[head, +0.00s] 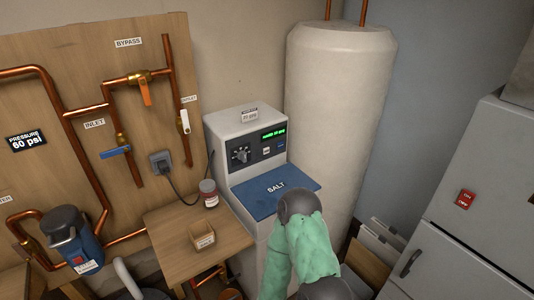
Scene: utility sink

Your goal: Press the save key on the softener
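The softener (233,124) is a pale cabinet in the middle of the head view, with a dark sloped control panel. The panel carries a round dial (241,153), a lit green display (273,134) and small keys (266,151) below the display. The key labels are too small to read, so I cannot tell which one is save. A blue lid marked SALT (274,188) lies in front of the panel. One of my arms, in a green sleeve, rises from the bottom in front of the softener. Its dark rounded joint overlaps the lid's right corner. No gripper fingers show.
A wooden table (165,235) at the left holds a lidded jar (209,193) and a small box (202,235). A tall pale tank (338,110) stands behind right. Copper pipes and valves cover the board (60,100). A grey cabinet (470,200) is at right.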

